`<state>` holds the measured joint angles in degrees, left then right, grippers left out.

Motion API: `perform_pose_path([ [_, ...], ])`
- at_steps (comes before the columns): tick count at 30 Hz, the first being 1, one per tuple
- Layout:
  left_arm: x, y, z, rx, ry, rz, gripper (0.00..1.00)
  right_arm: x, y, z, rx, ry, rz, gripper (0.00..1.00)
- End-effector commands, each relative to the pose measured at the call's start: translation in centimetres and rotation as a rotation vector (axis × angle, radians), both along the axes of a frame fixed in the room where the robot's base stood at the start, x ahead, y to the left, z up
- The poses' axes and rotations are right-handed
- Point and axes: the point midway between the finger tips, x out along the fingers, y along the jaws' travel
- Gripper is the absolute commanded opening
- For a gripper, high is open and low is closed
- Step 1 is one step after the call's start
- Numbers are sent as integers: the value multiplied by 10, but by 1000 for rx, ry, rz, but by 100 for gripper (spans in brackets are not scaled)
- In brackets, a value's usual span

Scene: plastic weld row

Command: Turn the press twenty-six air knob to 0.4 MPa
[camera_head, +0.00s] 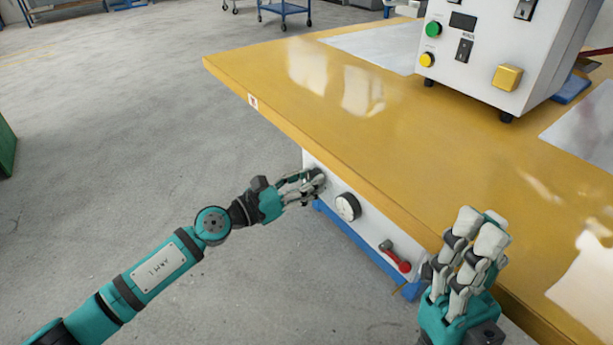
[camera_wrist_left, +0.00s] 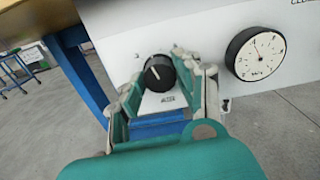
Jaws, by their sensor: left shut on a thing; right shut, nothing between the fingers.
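The black air knob (camera_wrist_left: 158,73) sits on the white front panel under the yellow table, with a white pointer line on its face. My left gripper (camera_head: 314,180) is shut on the knob, its fingers on both sides of it in the left wrist view (camera_wrist_left: 166,88). In the head view the fingers mostly hide the knob. A round white gauge with a black rim (camera_head: 347,207) is right of the knob; it also shows in the left wrist view (camera_wrist_left: 256,52). Its numbers are too small to read. My right gripper (camera_head: 479,230) is shut and empty by the table's front edge.
A red-handled lever (camera_head: 398,260) is on the panel right of the gauge. A white machine with green and yellow buttons (camera_head: 490,45) stands on the yellow table (camera_head: 300,90). The grey floor left of the table is clear near my left arm.

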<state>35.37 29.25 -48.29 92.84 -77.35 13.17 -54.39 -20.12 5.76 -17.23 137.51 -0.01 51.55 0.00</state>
Motion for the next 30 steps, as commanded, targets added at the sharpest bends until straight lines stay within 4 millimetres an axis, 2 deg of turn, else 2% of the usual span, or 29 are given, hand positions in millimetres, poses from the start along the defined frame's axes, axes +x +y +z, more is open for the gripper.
perform_pose_path([
  [7, 0, 0, 1, -10, 12, -1, 1, -1, -1, 3, 1, -7, 0, 0],
  [8, 0, 0, 1, -10, 12, -1, 35, -1, -1, 3, 1, -7, 0, 0],
  [13, 0, 0, 1, -9, 11, -1, 56, -1, 0, 3, 0, -5, -1, 0],
  [23, -2, 4, 0, -9, 12, 0, 56, 1, -1, 1, 2, 0, -2, 0],
  [30, -26, 37, -2, -8, 15, 2, 56, 0, 0, 1, 1, -1, -1, 0],
])
